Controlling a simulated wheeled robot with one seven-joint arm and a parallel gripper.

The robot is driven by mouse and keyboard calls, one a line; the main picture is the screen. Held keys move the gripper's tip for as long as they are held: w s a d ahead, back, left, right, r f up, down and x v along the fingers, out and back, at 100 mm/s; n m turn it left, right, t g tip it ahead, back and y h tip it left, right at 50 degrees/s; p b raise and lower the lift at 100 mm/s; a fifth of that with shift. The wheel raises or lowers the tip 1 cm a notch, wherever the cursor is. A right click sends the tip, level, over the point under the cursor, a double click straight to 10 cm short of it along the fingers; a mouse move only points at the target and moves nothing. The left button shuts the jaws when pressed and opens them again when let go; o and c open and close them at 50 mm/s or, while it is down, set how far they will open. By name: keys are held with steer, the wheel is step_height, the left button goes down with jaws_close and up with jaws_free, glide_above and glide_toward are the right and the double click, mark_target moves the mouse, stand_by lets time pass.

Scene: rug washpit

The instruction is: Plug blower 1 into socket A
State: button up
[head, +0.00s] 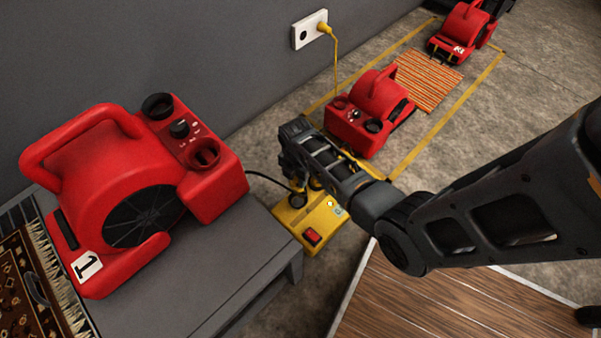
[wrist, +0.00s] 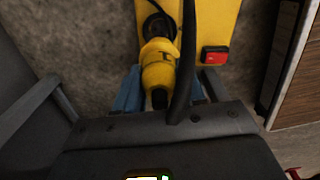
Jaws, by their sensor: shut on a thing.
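Blower 1 (head: 120,170), red with a white "1" label, sits on a grey table at left. A black cord runs from its side towards a yellow socket box (head: 290,222) on the floor, which has a red switch. The box also shows in the wrist view (wrist: 218,22). My gripper (head: 298,186) is low over the box's far end. In the wrist view, my gripper (wrist: 165,88) is shut on a yellow plug (wrist: 157,72). The plug's front is at a dark round socket (wrist: 157,27); I cannot tell whether it is inserted. No letter A is readable.
The grey table (head: 245,262) stands close left of the box. A wooden panel (head: 430,305) lies to the right. Another red blower (head: 372,95) stands behind the box. A dark cable crosses the wrist view.

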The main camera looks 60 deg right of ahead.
steer(key=shift+f+b, duration=3.95)
steer(key=shift+f, duration=0.05)
steer(key=shift+r, duration=0.25)
steer(key=shift+p, duration=0.65)
steer(key=shift+f+b, duration=1.3)
steer(key=shift+f, duration=0.55)
steer(key=o, duration=1.2)
steer(key=shift+r+p, duration=2.15)
steer(key=shift+r, duration=1.8)
